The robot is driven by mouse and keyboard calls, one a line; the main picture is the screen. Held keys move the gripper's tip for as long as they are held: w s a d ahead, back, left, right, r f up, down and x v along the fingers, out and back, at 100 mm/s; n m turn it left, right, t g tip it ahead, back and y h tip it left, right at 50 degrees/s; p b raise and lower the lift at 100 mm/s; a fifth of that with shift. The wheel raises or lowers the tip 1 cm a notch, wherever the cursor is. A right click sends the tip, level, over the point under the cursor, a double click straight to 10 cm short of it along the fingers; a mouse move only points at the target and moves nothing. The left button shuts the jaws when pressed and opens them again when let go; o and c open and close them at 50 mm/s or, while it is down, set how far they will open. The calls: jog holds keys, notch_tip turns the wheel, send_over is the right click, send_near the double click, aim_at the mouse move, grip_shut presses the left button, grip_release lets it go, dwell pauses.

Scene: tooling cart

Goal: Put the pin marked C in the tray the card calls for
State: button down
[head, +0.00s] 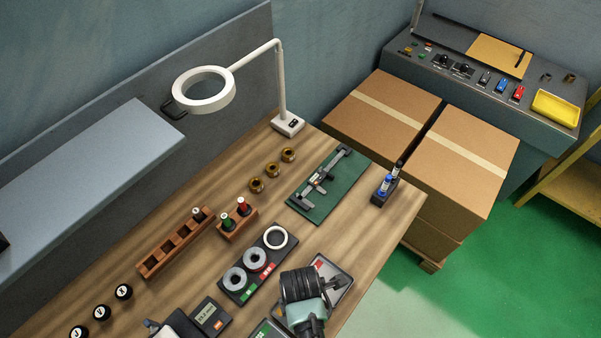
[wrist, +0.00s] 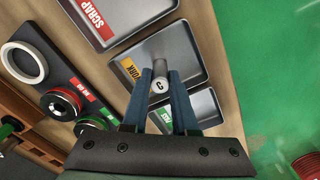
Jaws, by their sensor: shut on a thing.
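A pale pin (wrist: 160,86) with a C on its end cap is held between the blue fingers of my gripper (wrist: 161,92) in the wrist view. The pin shows over the middle tray (wrist: 186,57), which has an orange label ending in WORK. I cannot tell whether the pin touches the tray floor. The SCRAP tray (wrist: 146,10) with a red label lies above it in the picture. A tray with a green label (wrist: 206,108) lies below, partly behind the fingers. In the head view my wrist hides the pin; the SCRAP tray (head: 342,283) shows partly. I cannot make out the card.
A black gauge plate (head: 243,285) with rings lies left of the trays. A wooden rack (head: 163,258), a small pin block (head: 238,226), lettered caps (head: 101,312) and a digital readout (head: 210,315) stand further left. A green mat (head: 318,205) with a caliper lies behind.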

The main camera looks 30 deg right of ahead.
jog(key=c, duration=0.7)
grip_release()
notch_tip(320, 180, up, 12)
jog(key=shift+r, duration=0.15)
